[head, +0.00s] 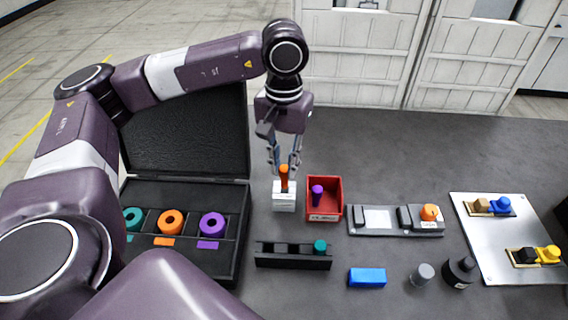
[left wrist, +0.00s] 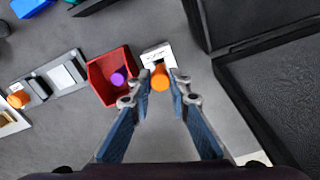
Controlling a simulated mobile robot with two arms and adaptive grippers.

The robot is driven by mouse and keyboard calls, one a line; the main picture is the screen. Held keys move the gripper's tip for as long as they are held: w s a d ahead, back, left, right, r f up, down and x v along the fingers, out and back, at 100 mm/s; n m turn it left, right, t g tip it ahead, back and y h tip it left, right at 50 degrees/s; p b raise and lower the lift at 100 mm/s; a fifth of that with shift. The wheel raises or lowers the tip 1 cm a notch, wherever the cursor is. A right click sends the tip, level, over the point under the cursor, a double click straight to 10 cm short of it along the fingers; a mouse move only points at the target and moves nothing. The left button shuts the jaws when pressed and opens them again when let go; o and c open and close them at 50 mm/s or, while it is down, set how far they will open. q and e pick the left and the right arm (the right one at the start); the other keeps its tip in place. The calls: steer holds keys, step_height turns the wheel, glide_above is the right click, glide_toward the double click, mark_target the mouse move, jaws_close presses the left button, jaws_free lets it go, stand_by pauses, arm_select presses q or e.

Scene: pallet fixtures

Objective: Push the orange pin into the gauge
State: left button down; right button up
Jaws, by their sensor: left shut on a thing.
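The orange pin (head: 284,177) stands upright at the white gauge block (head: 284,200); how deep it sits in the gauge cannot be told. My left gripper (head: 284,168) comes from above and is shut on the orange pin. In the left wrist view the pin's orange top (left wrist: 160,80) lies between the two fingertips, with the white gauge (left wrist: 158,53) just beyond it. My right gripper is not in view.
A red bin (head: 324,212) with a purple pin (head: 317,192) stands right of the gauge. An open black case (head: 185,268) with coloured rings is at left. A black rack (head: 293,262) with a teal pin lies in front. Fixtures stand further right.

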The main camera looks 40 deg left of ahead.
arm_select(q)
steer(key=shift+b, duration=0.3)
stand_by(0.5)
steer(key=shift+f+b, duration=0.6)
stand_by(0.4)
steer(key=shift+f+b, duration=0.55)
steer(key=c, duration=1.7)
jaws_free()
steer(key=o, duration=0.4)
steer(key=shift+r+p, duration=2.5)
steer(key=shift+r, duration=2.05)
